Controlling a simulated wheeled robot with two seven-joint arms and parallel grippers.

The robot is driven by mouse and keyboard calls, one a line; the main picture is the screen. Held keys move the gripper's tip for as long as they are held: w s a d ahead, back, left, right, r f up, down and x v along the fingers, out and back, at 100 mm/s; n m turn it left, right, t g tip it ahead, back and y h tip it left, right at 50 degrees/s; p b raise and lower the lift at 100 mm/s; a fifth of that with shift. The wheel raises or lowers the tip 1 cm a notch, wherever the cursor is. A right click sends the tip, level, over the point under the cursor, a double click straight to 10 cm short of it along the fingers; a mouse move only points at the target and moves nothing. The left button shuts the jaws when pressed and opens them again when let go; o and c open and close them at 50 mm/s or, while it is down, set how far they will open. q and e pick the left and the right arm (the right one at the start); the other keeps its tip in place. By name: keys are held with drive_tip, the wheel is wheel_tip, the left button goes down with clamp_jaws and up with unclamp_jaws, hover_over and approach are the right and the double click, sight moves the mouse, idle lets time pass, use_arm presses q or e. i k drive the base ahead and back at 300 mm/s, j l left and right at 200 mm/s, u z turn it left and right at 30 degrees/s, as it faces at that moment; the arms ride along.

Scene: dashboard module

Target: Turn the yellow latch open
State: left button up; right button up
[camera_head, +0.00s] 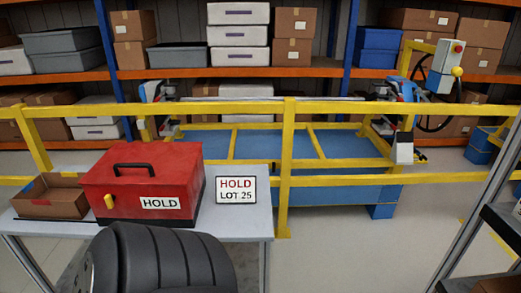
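The yellow latch (109,202) is a small knob-like piece on the front face of a red box (145,175), near its left end. It looks roughly upright and slightly tilted; I cannot tell its exact turn position at this size. The red box has a closed lid with a black handle (132,167) on top and a white HOLD label (160,203) on its front. It stands on a grey table (240,228). Neither of my grippers is in view, and nothing touches the latch.
An open brown carton (52,198) is left of the red box, and a HOLD LOT 25 sign (236,190) is right of it. A black ribbed, tyre-like object (165,262) stands in front of the table. A yellow railing (340,180) runs behind.

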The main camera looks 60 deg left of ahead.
sight(109, 199)
drive_tip(key=i+l+u, duration=0.45)
drive_tip(key=j+u, duration=0.1)
drive_tip(key=u, duration=2.5)
